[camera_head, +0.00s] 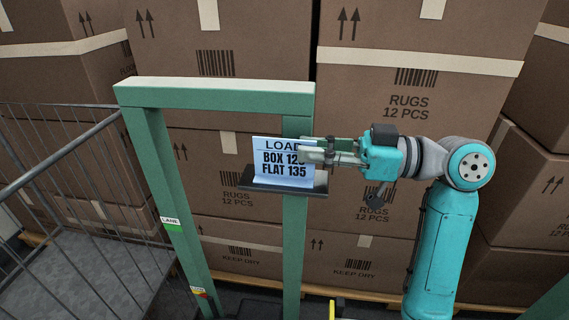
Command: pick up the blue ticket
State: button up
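The blue ticket (283,171) is a light blue sheet printed "LOAD", "BOX 12" with a covered last digit, and "FLAT 135". It stands upright on a small dark ledge (262,186) on the right post of a green frame, its bottom edge curling forward. My gripper (308,149) reaches in from the right, its fingertips at the ticket's upper right edge, covering part of the print. Two fingers show, one slightly above the other. Whether they are apart or pinching the paper is not clear.
The green gantry frame (215,90) stands in front of stacked brown cartons (420,40). A "LANE" label (171,222) is on the left post.

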aim_at(284, 177)
jog(key=a, duration=0.4)
jog(key=shift+w+a+f, duration=0.1)
jog(key=shift+w+a, duration=0.2)
jog(key=shift+a, duration=0.1)
grip_shut()
